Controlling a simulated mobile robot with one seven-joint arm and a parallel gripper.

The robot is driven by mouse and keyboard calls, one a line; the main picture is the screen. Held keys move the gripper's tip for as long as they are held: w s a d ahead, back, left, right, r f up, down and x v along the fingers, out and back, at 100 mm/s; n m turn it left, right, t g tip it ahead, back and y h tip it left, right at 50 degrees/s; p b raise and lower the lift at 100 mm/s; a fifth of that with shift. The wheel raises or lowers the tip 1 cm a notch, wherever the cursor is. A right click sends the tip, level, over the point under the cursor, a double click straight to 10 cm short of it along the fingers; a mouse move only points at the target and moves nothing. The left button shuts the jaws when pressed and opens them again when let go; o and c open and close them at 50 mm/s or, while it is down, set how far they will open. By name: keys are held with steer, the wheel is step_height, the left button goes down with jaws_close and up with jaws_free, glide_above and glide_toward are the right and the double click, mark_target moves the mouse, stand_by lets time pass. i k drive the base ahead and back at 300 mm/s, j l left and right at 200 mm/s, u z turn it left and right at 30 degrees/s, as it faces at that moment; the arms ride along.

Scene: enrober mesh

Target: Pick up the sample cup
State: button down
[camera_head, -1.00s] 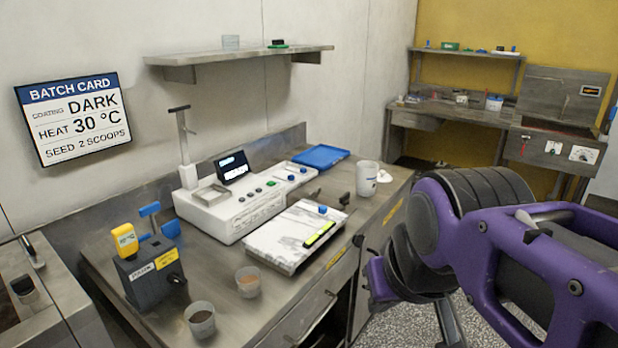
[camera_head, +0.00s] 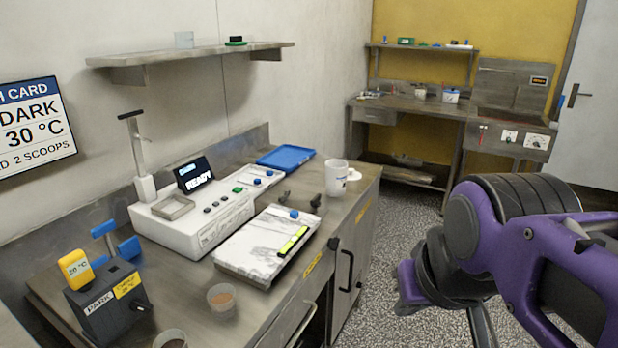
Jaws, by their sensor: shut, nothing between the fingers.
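Several cups show, and I cannot tell which is the sample cup. A small clear cup (camera_head: 221,299) with brown contents stands upright on the near bench's front part. A similar cup (camera_head: 171,339) is cut off by the bottom edge. A larger white cup (camera_head: 336,178) stands at the bench's far right end. A clear container (camera_head: 184,40) sits on the wall shelf. My purple and black arm fills the lower right, over the floor and apart from the cups. I cannot make out my gripper's fingers.
Speckled floor (camera_head: 385,235) lies open between this bench and the far bench (camera_head: 400,104).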

mark_target(221, 299)
steer(key=i+l, duration=0.15)
steer(key=l, duration=0.2)
steer(key=i+l+u, duration=0.1)
steer(key=l, duration=0.25)
steer(key=i+l, duration=0.2)
steer(key=l, duration=0.15)
steer(key=k+l+u, duration=0.1)
steer(key=u, duration=2.65)
steer(key=l+u, duration=0.2)
